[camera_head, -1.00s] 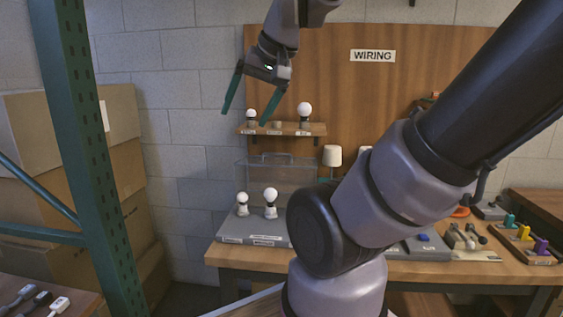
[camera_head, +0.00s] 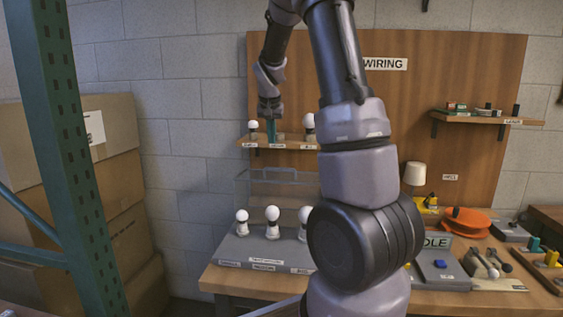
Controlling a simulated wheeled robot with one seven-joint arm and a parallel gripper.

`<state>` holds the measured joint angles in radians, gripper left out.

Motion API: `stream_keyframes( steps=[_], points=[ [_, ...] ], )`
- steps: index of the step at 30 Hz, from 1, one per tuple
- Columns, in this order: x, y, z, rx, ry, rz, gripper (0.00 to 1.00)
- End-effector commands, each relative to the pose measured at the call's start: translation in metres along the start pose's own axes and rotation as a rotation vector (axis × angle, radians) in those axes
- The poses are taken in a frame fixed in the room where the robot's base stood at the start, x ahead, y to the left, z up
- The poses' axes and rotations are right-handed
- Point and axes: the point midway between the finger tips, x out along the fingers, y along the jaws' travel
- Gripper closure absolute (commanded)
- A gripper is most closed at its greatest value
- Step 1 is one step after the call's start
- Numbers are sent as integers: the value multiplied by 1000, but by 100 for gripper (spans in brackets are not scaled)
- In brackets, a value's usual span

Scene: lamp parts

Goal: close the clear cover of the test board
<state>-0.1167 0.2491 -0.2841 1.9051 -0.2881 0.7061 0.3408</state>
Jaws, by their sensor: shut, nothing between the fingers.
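The test board (camera_head: 240,250) is a grey slab at the left end of the workbench. Several white bulbs stand upright on it, and my arm hides its right part. The clear cover (camera_head: 265,187) stands raised at the back of the board, with a handle along its top edge. My gripper (camera_head: 271,140) points down in front of the small wall shelf, above the raised cover. Its green fingers are together and hold nothing. It appears apart from the cover.
The small wall shelf (camera_head: 290,146) carries bulbs close to my gripper. A green upright post (camera_head: 68,150) and stacked cardboard boxes (camera_head: 112,190) stand at the left. A lamp with a cream shade (camera_head: 414,174) and an orange disc (camera_head: 466,222) are on the bench right of my arm.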

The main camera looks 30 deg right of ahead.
Motion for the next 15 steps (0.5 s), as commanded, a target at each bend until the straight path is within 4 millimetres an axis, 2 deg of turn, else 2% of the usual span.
stream_keyframes(
  steps=[1, 3, 11, 15],
  points=[
    [14, -1, -6, -3, 0, 19, 100],
    [25, -1, -11, -6, 4, 37, 100],
    [50, 0, -15, -7, 7, 51, 100],
    [76, 1, -15, -7, 4, 52, 100]
  ],
)
